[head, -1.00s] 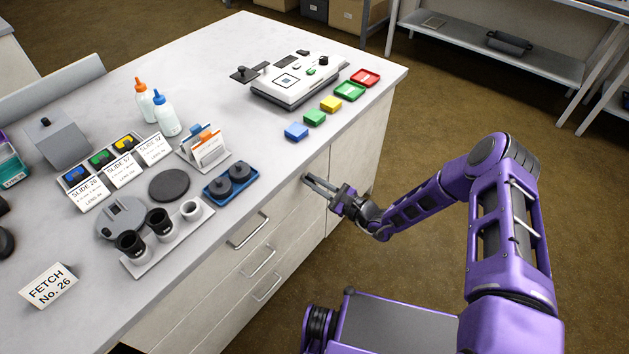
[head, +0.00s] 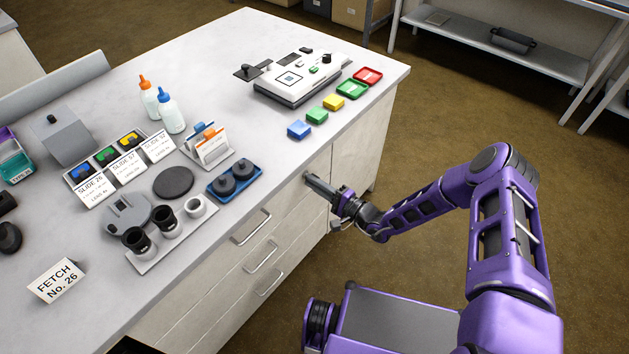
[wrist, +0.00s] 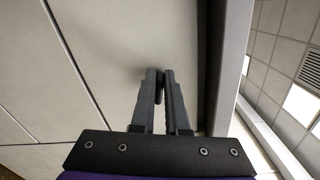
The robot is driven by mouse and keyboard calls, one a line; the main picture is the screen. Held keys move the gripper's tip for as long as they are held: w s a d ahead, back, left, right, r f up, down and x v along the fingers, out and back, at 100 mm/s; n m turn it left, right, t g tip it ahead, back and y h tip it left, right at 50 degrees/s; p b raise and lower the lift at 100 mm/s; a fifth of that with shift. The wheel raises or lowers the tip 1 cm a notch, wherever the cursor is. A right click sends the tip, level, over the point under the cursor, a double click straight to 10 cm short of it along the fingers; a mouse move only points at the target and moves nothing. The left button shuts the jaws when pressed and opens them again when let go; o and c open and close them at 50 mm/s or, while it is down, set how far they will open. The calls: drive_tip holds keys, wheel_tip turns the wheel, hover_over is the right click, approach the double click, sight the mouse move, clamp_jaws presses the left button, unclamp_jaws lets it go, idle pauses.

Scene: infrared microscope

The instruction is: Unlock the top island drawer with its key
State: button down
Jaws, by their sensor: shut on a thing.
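The island's top drawer (head: 270,215) is the uppermost pale front under the countertop, with a bar handle (head: 251,227), and it looks closed. My gripper (head: 308,177) is at the upper right part of this front, just below the countertop edge. In the wrist view my gripper (wrist: 161,74) has its fingers close together, shut on a small dark piece (wrist: 160,88), which I take to be the key. The fingers hide most of it. The fingertips are right at the drawer front (wrist: 150,35), and any lock there is hidden behind them.
The countertop edge (wrist: 228,70) runs close along the right of my fingers. Two lower drawers with handles (head: 262,257) sit below. A blue tray with dark knobs (head: 235,183) and coloured dishes (head: 299,129) stand on the countertop above.

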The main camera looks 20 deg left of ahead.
drive_tip(key=shift+f+n, duration=0.1)
drive_tip(key=shift+n, duration=1.1)
drive_tip(key=c, duration=0.9)
unclamp_jaws()
drive_tip(key=p+v, duration=0.1)
drive_tip(key=v, duration=1.6)
drive_tip(key=shift+s+d+f, duration=0.1)
drive_tip(key=shift+s+d, duration=0.05)
drive_tip(key=shift+d, duration=0.05)
